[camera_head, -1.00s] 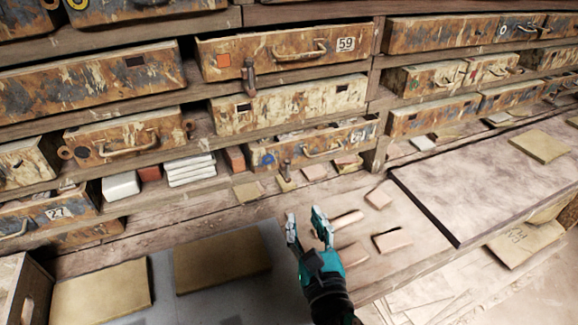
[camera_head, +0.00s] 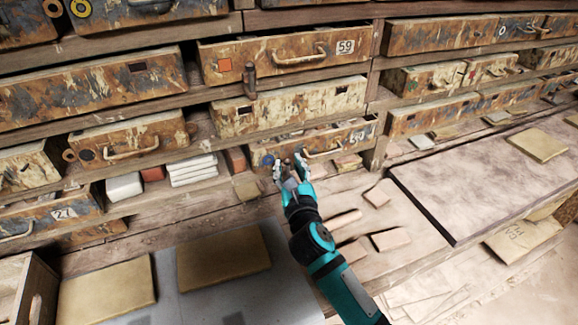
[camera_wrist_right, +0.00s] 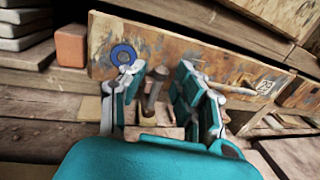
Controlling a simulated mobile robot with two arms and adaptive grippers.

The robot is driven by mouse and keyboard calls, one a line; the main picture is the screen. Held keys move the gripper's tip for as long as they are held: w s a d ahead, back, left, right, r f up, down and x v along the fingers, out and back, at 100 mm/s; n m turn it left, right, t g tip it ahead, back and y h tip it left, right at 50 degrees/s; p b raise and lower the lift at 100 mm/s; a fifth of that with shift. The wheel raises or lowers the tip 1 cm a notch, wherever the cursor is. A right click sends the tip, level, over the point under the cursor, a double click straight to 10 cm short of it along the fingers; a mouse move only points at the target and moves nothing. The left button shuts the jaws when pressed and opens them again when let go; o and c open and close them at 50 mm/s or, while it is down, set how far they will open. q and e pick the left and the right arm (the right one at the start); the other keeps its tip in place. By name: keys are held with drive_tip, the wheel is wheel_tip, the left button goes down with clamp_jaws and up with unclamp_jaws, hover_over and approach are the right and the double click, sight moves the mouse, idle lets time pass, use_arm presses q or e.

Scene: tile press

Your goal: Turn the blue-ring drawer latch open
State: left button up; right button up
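The blue-ring drawer (camera_head: 328,140) is a worn, rusty box low in the middle of the shelving. Its blue ring (camera_head: 267,160) is on the left of its front and shows clearly in the wrist view (camera_wrist_right: 123,55). The latch (camera_wrist_right: 153,92) is a brownish upright peg with a round base, standing in front of the drawer. My right gripper (camera_head: 290,164) is open at the drawer front. In the wrist view its fingers (camera_wrist_right: 160,72) are on either side of the latch, with gaps visible; contact cannot be told. My left gripper is not in view.
The drawer handle (camera_wrist_right: 232,89) is just right of my right fingers. A similar peg (camera_head: 250,80) stands at the drawer above. White tiles (camera_head: 192,170) and a reddish block (camera_head: 236,160) are to the left. Loose tiles (camera_head: 390,239) lie on the bench nearby.

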clamp_jaws()
